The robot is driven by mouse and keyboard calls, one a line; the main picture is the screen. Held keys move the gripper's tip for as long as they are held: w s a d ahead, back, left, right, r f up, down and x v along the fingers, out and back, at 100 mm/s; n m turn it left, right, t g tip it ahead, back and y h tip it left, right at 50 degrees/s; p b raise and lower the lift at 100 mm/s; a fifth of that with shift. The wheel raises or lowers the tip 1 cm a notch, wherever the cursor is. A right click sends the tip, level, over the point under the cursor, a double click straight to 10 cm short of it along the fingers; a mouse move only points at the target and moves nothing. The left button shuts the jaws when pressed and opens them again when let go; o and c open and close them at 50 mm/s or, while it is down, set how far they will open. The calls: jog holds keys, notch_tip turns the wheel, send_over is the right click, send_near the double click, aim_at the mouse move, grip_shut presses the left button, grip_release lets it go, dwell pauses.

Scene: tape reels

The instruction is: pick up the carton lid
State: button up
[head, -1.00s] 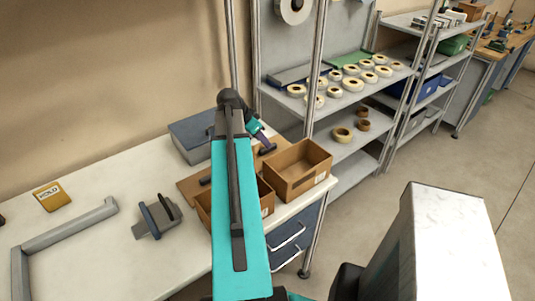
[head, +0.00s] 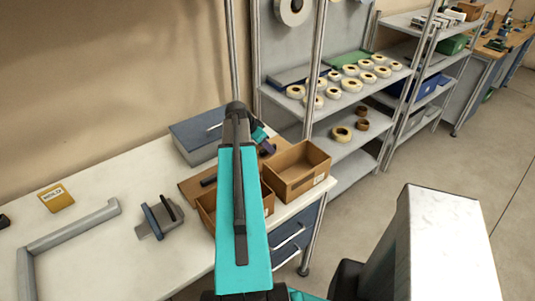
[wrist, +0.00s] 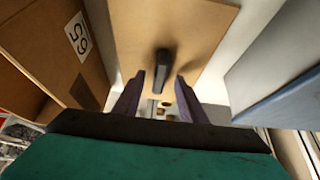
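The carton lid is a flat brown panel (wrist: 195,25) with a dark bar handle (wrist: 162,66), seen in the wrist view. In the head view the lid (head: 188,187) lies on the bench behind the open cartons, partly hidden by my arm. My gripper (wrist: 160,85) is open, its two purple fingers apart. In the wrist view the handle appears between and just beyond the fingertips; I see no contact. In the head view my gripper (head: 267,147) is mostly hidden behind my arm, above the lid's area.
An open carton (head: 298,185) stands at the bench's right end; another (head: 205,204) is partly behind my arm. A grey-blue box (head: 192,145) stands behind the lid. A tape dispenser (head: 160,217) is to the left. A shelf with tape reels (head: 352,85) stands beyond the bench.

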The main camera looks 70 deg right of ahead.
dwell(0.5)
grip_shut()
jog(key=shift+r, duration=0.2)
notch_tip(320, 180, up, 10)
jog(key=b, duration=0.3)
jog(key=shift+f, duration=0.15)
dwell(0.5)
dwell(0.3)
